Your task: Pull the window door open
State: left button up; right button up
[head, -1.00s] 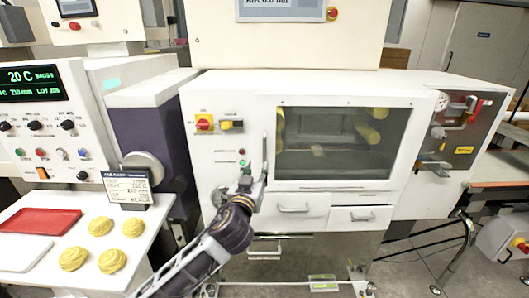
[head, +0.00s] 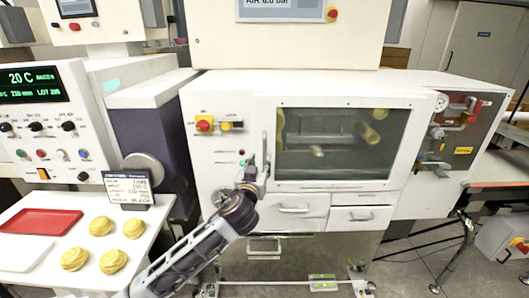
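The window door (head: 395,176) is a white-framed dark glass panel on the front of the white machine, and it looks closed. Its upright metal handle (head: 265,147) is on the left side of the frame. My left gripper (head: 256,168) is at the lower part of this handle, with my forearm reaching up from below. The fingers are small and partly hidden by the wrist, so I cannot tell whether they are closed on the handle or only beside it. My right gripper is not in view.
A red rotary switch (head: 204,124) is left of the handle. Drawers with handles (head: 294,209) sit below the window. At left, a white table holds a red tray (head: 40,221), several yellow pastries (head: 113,262) and a small display (head: 128,187). A gauge panel (head: 455,130) is at right.

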aim_at(264, 153)
pick_arm(q)
jog(key=shift+w+d, duration=0.25)
jog(key=shift+w, duration=0.95)
jog(key=shift+w+d+p, duration=0.2)
jog(key=shift+w, duration=0.65)
jog(key=shift+w+d+p, duration=0.15)
jog(key=shift+w, duration=0.65)
jog(key=shift+w+d, duration=0.15)
jog(key=shift+w, duration=0.75)
jog(key=shift+w+d, duration=0.1)
jog(key=shift+w, duration=0.25)
jog(key=c, duration=0.8)
grip_shut()
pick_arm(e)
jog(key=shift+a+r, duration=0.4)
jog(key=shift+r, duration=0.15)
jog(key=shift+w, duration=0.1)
